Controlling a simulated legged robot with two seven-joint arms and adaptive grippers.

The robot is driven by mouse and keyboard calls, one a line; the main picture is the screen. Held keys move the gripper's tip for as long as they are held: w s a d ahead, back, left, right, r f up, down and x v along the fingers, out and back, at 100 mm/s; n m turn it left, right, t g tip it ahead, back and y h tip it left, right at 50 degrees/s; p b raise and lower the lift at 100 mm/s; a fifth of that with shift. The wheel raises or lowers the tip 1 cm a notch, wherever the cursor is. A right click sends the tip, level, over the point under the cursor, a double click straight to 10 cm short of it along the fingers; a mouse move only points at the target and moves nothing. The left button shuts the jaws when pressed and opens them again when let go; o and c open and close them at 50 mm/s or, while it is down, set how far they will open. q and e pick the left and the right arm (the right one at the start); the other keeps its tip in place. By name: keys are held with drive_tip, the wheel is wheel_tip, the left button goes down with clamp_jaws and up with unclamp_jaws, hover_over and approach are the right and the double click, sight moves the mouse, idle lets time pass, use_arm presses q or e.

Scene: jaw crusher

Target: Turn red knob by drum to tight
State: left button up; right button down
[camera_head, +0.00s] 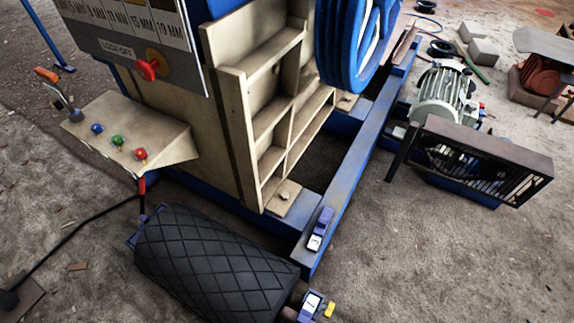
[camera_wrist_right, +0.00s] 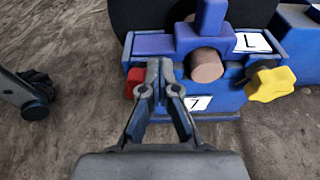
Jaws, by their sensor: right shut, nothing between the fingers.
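The red knob (camera_wrist_right: 134,82) sits on the left side of a blue bracket (camera_wrist_right: 220,97) in the right wrist view, and my right gripper partly covers it. My right gripper (camera_wrist_right: 160,68) is shut and empty, with its fingertips just right of the knob in the picture; I cannot tell if they touch it. A yellow knob (camera_wrist_right: 268,84) is on the bracket's right side. The ribbed black drum (camera_head: 212,262) lies at the bottom of the head view, with the yellow knob (camera_head: 329,309) near its end. I cannot pick out the red knob there. Neither gripper shows in the head view.
A control box (camera_head: 130,135) with coloured buttons and a red lock-off knob (camera_head: 147,70) stand above the drum. A blue frame rail (camera_head: 345,185) runs right of it. A caged motor guard (camera_head: 480,160) is farther right. Bare ground lies in front.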

drive_tip(key=shift+s+f, duration=0.25)
drive_tip(key=v, duration=0.5)
drive_tip(key=shift+d, duration=0.55)
drive_tip(key=shift+a, duration=0.1)
